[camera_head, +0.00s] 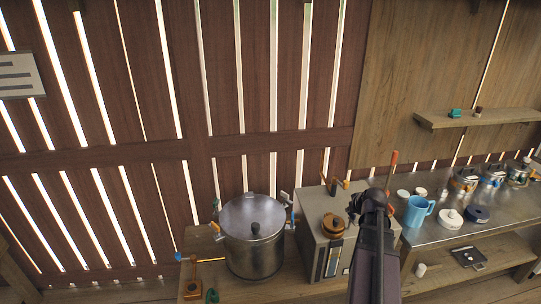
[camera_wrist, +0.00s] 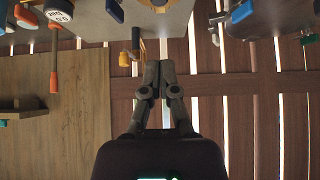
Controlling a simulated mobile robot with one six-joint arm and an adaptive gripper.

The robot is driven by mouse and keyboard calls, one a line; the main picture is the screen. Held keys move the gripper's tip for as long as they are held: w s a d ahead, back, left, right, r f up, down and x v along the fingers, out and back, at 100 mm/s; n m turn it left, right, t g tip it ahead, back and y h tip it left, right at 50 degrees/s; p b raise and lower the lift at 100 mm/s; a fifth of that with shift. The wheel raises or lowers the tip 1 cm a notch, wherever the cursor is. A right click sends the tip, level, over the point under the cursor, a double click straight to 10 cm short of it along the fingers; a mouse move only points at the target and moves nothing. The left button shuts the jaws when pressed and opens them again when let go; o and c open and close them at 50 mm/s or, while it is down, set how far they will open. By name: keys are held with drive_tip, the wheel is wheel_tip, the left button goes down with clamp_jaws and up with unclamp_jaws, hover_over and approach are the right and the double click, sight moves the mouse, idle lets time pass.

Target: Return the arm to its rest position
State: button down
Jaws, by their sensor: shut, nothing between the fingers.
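My arm rises from the bottom edge of the head view, and my gripper (camera_head: 371,201) is at its upper end, in front of the grey box and the counter. In the wrist view my gripper (camera_wrist: 157,78) has its fingers together with nothing between them. Behind the fingers are dark wooden wall boards, and the scene appears upside down there. My gripper seems apart from the objects around it, though its exact distance from the grey box (camera_head: 321,250) cannot be told.
A lidded metal pot (camera_head: 254,240) stands left of the grey box. On the right, a metal counter (camera_head: 490,215) carries a blue mug (camera_head: 417,211), a white lidded pot (camera_head: 450,219) and several jars. A wooden shelf (camera_head: 480,119) hangs above. The wall space above my gripper looks clear.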

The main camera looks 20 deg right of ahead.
drive_tip(key=shift+a, duration=0.1)
drive_tip(key=s+a+f+g, duration=0.1)
drive_tip(key=s+a+g, duration=0.1)
drive_tip(key=a, duration=1)
drive_tip(key=s+a+f+n+g+y, duration=0.1)
drive_tip(key=s+a+f+g, duration=0.1)
drive_tip(key=a, duration=1.1)
drive_tip(key=s+a+f+n+g, duration=0.1)
drive_tip(key=s+a+g, duration=0.1)
drive_tip(key=a, duration=1.1)
drive_tip(key=shift+a+f+g+y, duration=0.2)
drive_tip(key=shift+g+y, duration=0.1)
drive_tip(key=shift+g, duration=0.6)
